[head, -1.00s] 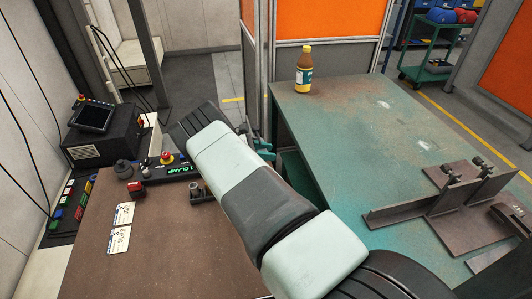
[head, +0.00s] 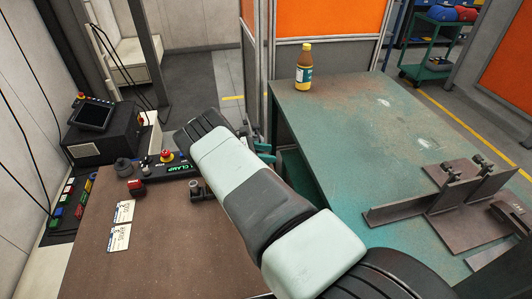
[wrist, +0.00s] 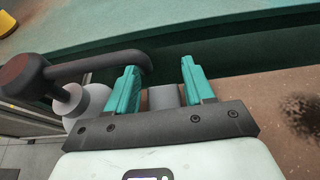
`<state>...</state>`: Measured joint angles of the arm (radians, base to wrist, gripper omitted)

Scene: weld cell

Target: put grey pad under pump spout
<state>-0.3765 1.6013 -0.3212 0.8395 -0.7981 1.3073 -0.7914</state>
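Pale grey rounded parts show below the head. In the head view my arm hides the pad and pump; only a bit of teal finger shows past the arm.
A yellow bottle (head: 303,68) stands on the green table (head: 345,125), with a rusty metal fixture (head: 450,200) at its right. The bench front is clear.

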